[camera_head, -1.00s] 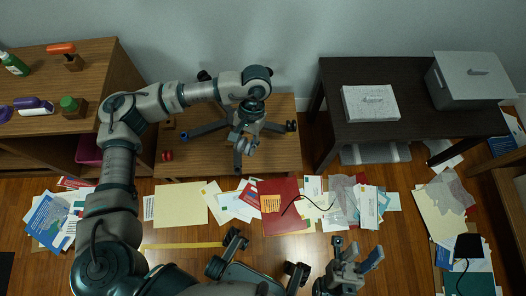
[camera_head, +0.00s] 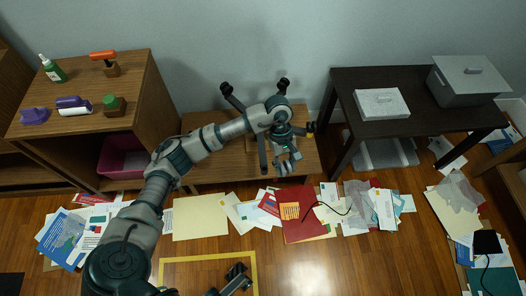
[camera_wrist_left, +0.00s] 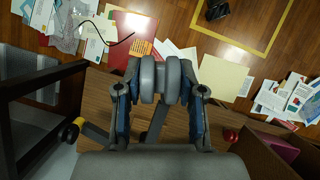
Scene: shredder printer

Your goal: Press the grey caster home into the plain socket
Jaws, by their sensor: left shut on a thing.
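My left gripper (camera_head: 289,166) is over the front part of the low wooden table (camera_head: 225,176), at the dark star-shaped base. In the left wrist view its fingers (camera_wrist_left: 160,95) are shut on the grey twin-wheel caster (camera_wrist_left: 160,80). A dark base leg (camera_wrist_left: 155,124) runs just below the caster in that view. Other base legs (camera_head: 262,152) spread out around the gripper, and dark casters (camera_head: 227,88) show at the back.
A dark table (camera_head: 350,95) with a box stands right. A small red thing (camera_wrist_left: 229,136) lies on the low table. Papers (camera_head: 200,217) cover the floor in front.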

